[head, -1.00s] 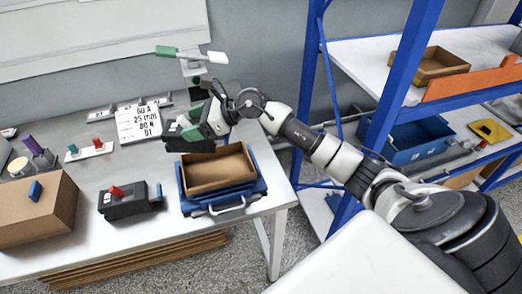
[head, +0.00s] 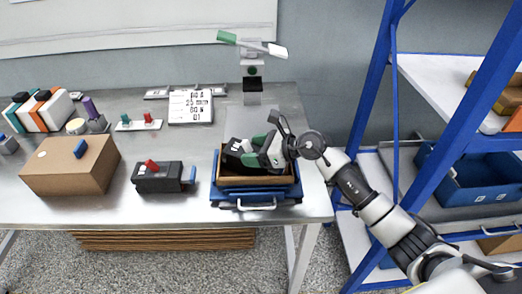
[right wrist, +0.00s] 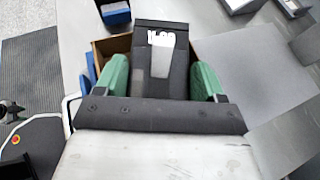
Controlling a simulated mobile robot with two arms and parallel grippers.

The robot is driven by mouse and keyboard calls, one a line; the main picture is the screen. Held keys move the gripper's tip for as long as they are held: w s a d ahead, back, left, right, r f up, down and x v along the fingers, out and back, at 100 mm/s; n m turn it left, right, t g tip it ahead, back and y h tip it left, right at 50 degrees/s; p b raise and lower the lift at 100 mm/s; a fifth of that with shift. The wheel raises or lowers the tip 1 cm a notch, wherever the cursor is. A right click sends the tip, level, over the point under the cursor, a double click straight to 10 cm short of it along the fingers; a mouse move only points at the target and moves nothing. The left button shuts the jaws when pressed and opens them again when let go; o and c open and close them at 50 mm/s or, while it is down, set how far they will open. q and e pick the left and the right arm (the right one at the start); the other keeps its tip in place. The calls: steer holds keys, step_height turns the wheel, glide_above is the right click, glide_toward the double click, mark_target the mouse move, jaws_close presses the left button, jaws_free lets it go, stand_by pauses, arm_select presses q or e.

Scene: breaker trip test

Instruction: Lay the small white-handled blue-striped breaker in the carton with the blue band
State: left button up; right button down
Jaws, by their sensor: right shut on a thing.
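My right gripper (head: 254,152) is low over the open brown carton (head: 258,181), which sits in a blue tray with a handle (head: 243,205). It is shut on a dark breaker (head: 234,147), seen between the green fingers in the right wrist view (right wrist: 180,85). The breaker has a white handle or label on its face; no blue stripe can be made out. It is at the carton's opening, and whether it touches the carton floor is hidden. The carton rim also shows in the right wrist view (right wrist: 98,50). My left gripper is out of view.
A black breaker box with a red lever (head: 160,177) and a closed brown box with a blue tab (head: 62,170) stand to the left on the metal table. Behind are a lettered card (head: 191,106) and a small stand (head: 252,85). A blue shelf rack (head: 384,90) is at right.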

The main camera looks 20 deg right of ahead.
steer(key=shift+w+d+f, duration=0.2)
steer(key=shift+w, duration=0.05)
steer(key=shift+c, duration=2)
jaws_free()
steer(key=shift+s+a, duration=0.1)
steer(key=shift+a, duration=0.1)
steer(key=shift+o, duration=1.5)
steer(key=shift+d+r, duration=0.1)
steer(key=b+v, duration=0.1)
steer(key=v, duration=1.1)
steer(key=shift+r, duration=0.2)
